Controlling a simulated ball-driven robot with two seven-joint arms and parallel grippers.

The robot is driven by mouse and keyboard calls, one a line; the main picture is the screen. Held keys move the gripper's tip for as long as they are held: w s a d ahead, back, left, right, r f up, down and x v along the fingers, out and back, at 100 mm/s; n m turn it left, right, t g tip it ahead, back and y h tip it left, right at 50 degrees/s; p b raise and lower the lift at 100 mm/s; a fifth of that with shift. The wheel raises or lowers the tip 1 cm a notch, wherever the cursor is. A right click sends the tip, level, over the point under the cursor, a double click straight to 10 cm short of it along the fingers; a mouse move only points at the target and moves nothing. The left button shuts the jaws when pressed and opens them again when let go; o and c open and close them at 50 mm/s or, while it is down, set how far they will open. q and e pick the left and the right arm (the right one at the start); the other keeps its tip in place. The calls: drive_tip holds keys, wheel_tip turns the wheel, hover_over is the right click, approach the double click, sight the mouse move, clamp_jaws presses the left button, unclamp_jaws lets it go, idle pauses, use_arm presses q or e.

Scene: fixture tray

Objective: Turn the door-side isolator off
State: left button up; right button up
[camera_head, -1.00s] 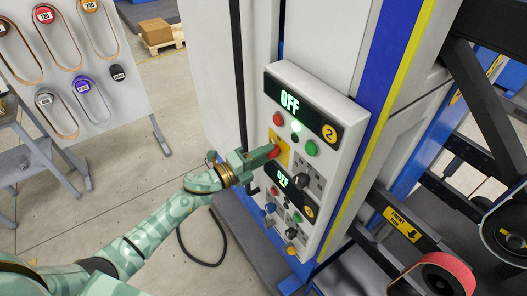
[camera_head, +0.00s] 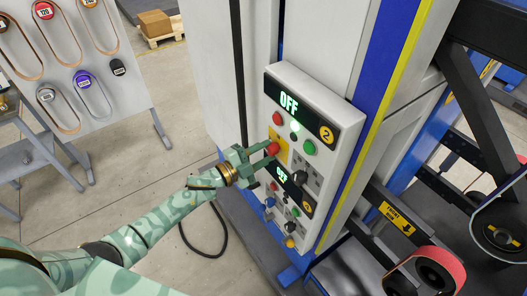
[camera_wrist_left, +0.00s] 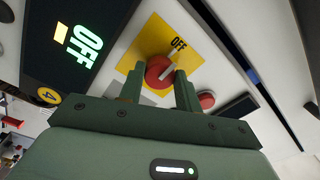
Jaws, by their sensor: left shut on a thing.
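A red rotary knob (camera_head: 272,148) sits on a yellow plate (camera_head: 281,143) on the grey control panel, below the upper display (camera_head: 291,103), which reads OFF beside a badge 2. In the left wrist view the knob (camera_wrist_left: 158,73) has a white stripe towards the word OFF on the yellow plate (camera_wrist_left: 152,37). My left gripper (camera_head: 268,152) is shut on this knob; its green fingers (camera_wrist_left: 160,79) stand on either side of it. A lower display (camera_head: 291,187) is partly hidden by my gripper. My right gripper is not in view.
Red and green buttons (camera_head: 309,147) and black knobs (camera_head: 300,177) crowd the panel close to my gripper. A dark cable (camera_head: 222,235) lies on the floor below. A pegboard with belts (camera_head: 105,65) stands at left.

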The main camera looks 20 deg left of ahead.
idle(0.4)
use_arm(q)
drive_tip(key=o, duration=1)
drive_tip(key=shift+c, duration=0.2)
drive_tip(key=b+v, duration=0.2)
drive_tip(key=v, duration=1.4)
drive_tip(key=shift+b, duration=0.3)
drive_tip(key=shift+s+a, duration=0.1)
drive_tip(key=shift+s, duration=0.05)
